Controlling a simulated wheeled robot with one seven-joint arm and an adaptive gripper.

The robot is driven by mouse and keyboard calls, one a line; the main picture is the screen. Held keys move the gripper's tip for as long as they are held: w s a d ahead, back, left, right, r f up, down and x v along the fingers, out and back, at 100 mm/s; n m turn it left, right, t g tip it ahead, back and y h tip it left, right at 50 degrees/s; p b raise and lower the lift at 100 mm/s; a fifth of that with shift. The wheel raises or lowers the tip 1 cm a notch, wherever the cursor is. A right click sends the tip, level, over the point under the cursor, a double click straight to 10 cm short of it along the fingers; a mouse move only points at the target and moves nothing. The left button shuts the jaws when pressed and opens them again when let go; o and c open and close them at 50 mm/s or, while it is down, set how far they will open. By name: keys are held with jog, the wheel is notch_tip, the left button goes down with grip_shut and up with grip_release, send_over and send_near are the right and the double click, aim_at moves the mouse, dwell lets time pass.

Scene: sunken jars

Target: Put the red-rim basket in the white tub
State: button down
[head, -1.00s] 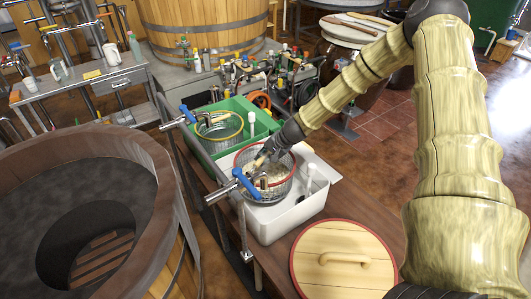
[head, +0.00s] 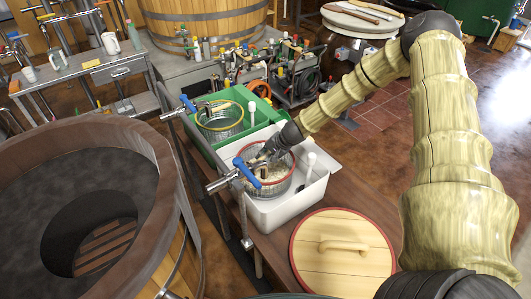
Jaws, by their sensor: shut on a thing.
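The red-rim basket (head: 277,190) is a metal mesh basket with pale contents, sitting low inside the white tub (head: 297,207). Its rim shows above or about level with the tub's edge; I cannot tell whether its bottom touches the tub floor. My gripper (head: 264,158) reaches in from the upper right and is shut at the far left part of the basket's rim. The fingertips are small and partly hidden by the blue-handled tap in front.
A green tub (head: 262,113) with a yellow-rim basket (head: 221,133) stands behind the white tub. Blue-handled taps (head: 246,172) overhang both tubs. A round wooden lid (head: 343,275) lies on the bench to the right. A large wooden vat (head: 150,155) stands at left.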

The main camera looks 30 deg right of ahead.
dwell(0.4)
jog(key=c, duration=1.3)
grip_release()
jog(key=shift+f, duration=0.1)
jog(key=shift+c, duration=0.2)
jog(key=shift+r, duration=0.2)
jog(key=shift+v, duration=0.85)
jog(key=b+v, duration=0.1)
jog(key=v, duration=0.9)
jog(key=shift+s, duration=0.15)
jog(key=shift+a, duration=0.1)
